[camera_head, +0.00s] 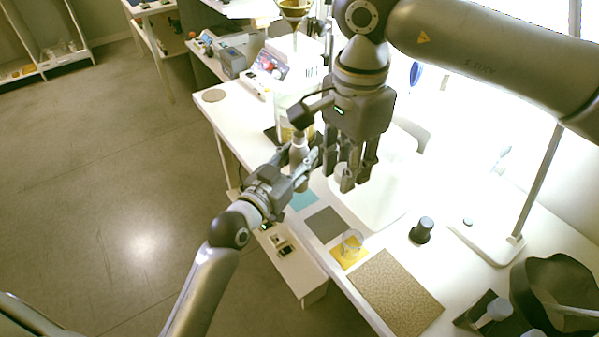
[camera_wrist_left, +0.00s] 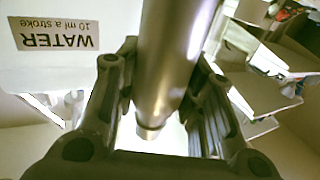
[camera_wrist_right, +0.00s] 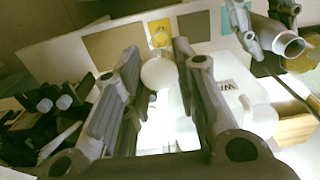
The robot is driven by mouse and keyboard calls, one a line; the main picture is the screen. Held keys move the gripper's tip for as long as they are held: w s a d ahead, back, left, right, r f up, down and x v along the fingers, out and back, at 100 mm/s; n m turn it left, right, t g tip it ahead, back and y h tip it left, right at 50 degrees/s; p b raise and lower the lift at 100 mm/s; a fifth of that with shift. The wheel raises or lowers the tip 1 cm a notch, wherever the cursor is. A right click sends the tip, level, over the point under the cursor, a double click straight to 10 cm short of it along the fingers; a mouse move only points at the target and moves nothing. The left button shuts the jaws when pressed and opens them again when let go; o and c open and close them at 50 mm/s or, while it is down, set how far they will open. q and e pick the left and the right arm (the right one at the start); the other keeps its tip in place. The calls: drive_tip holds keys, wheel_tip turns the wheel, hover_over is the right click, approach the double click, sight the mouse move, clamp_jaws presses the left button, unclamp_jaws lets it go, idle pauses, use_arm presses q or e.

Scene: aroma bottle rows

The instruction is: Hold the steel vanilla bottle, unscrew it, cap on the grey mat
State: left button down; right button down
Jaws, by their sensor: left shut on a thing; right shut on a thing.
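The steel vanilla bottle (camera_head: 299,152) is upright above the table's left edge. My left gripper (camera_head: 303,168) is shut around its body. The bottle's steel body (camera_wrist_left: 172,55) fills the middle of the left wrist view between the fingers. In the right wrist view its upper end (camera_wrist_right: 290,46) looks open, with no cap on it. My right gripper (camera_head: 350,178) is shut on a pale round cap (camera_wrist_right: 158,73), held above the table, apart from the bottle. The grey mat (camera_head: 324,224) lies bare on the table; it also shows in the right wrist view (camera_wrist_right: 194,27).
A teal mat (camera_head: 303,200) lies beyond the grey mat. A yellow mat (camera_head: 344,259) with a clear glass and a brown mat (camera_head: 395,292) lie nearer. A dark-capped jar (camera_head: 422,231), lamp base (camera_head: 485,240) and black bowl (camera_head: 550,285) stand right. A WATER label (camera_wrist_left: 55,35) marks a white container.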

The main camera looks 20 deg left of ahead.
drive_tip(key=shift+f+b, duration=0.4)
drive_tip(key=shift+f, duration=0.2)
drive_tip(key=shift+f+b, duration=0.35)
use_arm(q)
drive_tip(key=w+a+f, duration=0.1)
drive_tip(key=w+f, duration=0.2)
drive_tip(key=f, duration=0.4)
drive_tip(key=shift+w+f, duration=0.2)
drive_tip(key=shift+f, duration=0.05)
drive_tip(key=shift+f, duration=0.2)
use_arm(e)
drive_tip(key=shift+f, duration=0.1)
use_arm(q)
drive_tip(key=c, duration=0.9)
unclamp_jaws()
drive_tip(key=shift+c, duration=0.2)
